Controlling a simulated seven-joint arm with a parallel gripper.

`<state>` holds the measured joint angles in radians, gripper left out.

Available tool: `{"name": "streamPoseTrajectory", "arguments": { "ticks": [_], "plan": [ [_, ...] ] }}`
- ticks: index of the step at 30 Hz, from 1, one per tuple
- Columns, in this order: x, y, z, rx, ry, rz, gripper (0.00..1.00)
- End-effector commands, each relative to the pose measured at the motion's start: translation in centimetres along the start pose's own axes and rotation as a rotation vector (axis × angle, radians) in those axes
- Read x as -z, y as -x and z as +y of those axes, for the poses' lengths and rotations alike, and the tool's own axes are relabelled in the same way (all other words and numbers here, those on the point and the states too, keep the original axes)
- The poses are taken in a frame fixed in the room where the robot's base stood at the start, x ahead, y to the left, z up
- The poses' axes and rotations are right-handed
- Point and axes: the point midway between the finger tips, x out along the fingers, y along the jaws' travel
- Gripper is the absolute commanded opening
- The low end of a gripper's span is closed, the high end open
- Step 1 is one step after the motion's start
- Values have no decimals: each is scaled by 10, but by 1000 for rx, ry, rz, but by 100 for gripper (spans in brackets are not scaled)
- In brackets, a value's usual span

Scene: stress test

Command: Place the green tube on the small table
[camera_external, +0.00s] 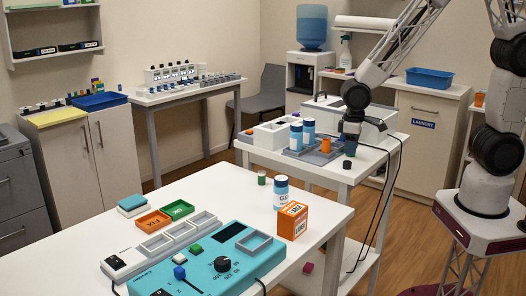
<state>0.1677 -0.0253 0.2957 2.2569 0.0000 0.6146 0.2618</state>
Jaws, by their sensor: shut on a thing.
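My gripper (350,148) points down over the right part of the small white table (318,172). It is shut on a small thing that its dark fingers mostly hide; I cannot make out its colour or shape. A small dark green cylinder (347,164) shows just below the fingers; I cannot tell whether it touches them. Another short green-topped tube (262,177) stands upright on the large front table (330,222), apart from my gripper. I cannot tell which of these is the task's green tube.
The small table also bears a grey tray (318,157), blue-and-white bottles (308,131), an orange container (326,146) and white boxes (270,135).

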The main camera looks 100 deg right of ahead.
Motion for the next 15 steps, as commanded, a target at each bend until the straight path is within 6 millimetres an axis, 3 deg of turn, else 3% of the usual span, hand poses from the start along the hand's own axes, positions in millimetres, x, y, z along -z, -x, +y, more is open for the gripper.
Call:
{"name": "streamPoseTrajectory", "arguments": {
  "ticks": [2,3,7,15],
  "plan": [
    [0,-2,0,0,0,-1,8],
    [0,-2,0,0,0,-1,38],
    [0,-2,0,0,0,0,58],
    [0,-2,0,0,0,0,59]
  ]
}}
